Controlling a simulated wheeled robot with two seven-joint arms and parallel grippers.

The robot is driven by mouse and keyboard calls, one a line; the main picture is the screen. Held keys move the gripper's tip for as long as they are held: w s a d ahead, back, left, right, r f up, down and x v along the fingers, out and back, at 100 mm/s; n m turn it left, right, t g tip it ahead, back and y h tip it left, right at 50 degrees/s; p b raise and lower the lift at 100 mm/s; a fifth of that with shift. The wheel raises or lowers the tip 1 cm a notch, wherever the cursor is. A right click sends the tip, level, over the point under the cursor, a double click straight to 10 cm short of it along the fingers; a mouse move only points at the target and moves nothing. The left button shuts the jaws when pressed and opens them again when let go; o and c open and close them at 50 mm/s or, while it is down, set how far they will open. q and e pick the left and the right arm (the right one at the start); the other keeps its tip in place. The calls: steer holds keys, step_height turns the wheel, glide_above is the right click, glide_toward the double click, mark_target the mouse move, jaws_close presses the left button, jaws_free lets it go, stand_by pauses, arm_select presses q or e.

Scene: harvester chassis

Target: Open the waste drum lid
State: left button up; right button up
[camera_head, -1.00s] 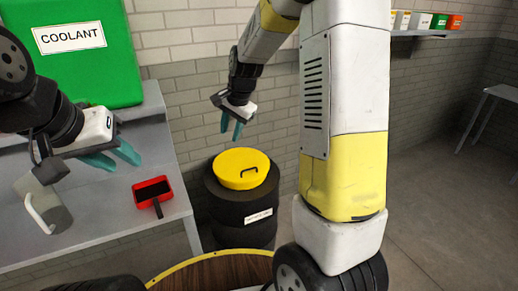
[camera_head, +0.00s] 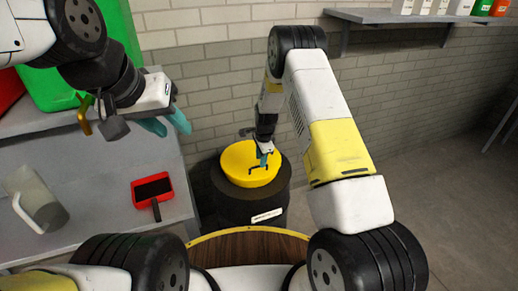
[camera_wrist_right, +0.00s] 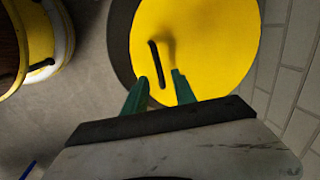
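The waste drum (camera_head: 228,203) is a dark round drum against the brick wall, in the middle of the head view. Its yellow lid (camera_head: 236,159) lies flat on top, with a dark bar handle (camera_head: 257,171). The lid (camera_wrist_right: 205,45) and handle (camera_wrist_right: 157,63) also fill the upper middle of the right wrist view. My right gripper (camera_head: 264,159) is above the lid at the handle. In the wrist view its teal fingers (camera_wrist_right: 160,90) are apart, with the handle just ahead between their lines, not visibly clamped. My left gripper (camera_head: 168,124) is empty over the workbench, fingers apart.
A wall shelf (camera_head: 400,18) carries small boxes at upper right. The floor at right is open.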

steer(key=shift+w+a+f, duration=0.1)
steer(key=shift+w+f, duration=0.05)
steer(key=shift+f, duration=0.5)
steer(key=shift+w+f, duration=0.15)
steer(key=shift+f, duration=0.5)
jaws_close()
stand_by(0.5)
